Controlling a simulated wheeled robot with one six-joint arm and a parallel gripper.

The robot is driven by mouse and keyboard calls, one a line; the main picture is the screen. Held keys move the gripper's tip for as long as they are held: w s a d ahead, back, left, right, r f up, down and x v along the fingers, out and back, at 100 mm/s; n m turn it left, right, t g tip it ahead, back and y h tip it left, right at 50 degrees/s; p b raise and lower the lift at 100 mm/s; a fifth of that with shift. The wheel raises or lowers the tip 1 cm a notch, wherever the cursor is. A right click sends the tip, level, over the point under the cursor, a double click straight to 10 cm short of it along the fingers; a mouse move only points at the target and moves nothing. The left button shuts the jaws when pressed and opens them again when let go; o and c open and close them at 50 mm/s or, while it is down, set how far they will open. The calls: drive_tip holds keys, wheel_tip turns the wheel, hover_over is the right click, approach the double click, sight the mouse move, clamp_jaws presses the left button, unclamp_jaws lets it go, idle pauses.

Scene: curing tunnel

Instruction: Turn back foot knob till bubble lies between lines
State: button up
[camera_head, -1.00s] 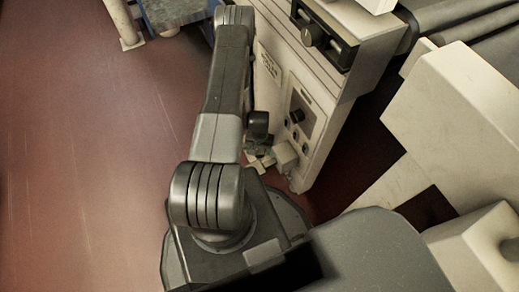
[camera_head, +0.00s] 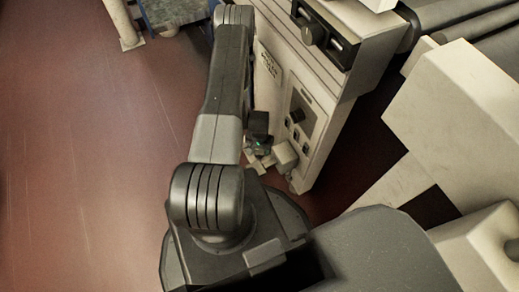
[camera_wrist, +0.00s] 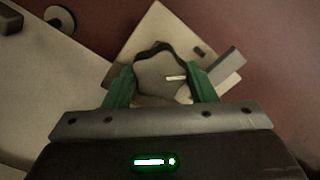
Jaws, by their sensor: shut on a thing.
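In the wrist view a grey lobed knob (camera_wrist: 158,76) with a short white mark sits on a square cream plate (camera_wrist: 152,30). The white mark points right, towards the right finger. My gripper (camera_wrist: 161,84) has green fingers on either side of the knob and is shut on it. In the head view my gripper (camera_head: 262,150) is small and low beside the cream machine, partly hidden by my arm. I cannot make out a bubble or its lines in either view.
The cream cabinet (camera_head: 318,150) with dials stands right of my arm. Rollers (camera_head: 470,40) lie at the upper right. In the wrist view a grey bar (camera_wrist: 228,65) sticks out by the plate's right edge. Red floor (camera_head: 90,160) is clear at the left.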

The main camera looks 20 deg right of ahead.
sight(260, 150)
drive_tip(key=m+b, duration=0.2)
drive_tip(key=m, duration=0.4)
drive_tip(key=shift+m, duration=0.3)
idle(0.5)
drive_tip(key=o, duration=1)
drive_tip(key=shift+r, duration=0.1)
wheel_tip(260, 150, up, 14)
drive_tip(key=p, duration=0.3)
drive_tip(key=shift+f+p, duration=0.2)
drive_tip(key=shift+p, duration=0.15)
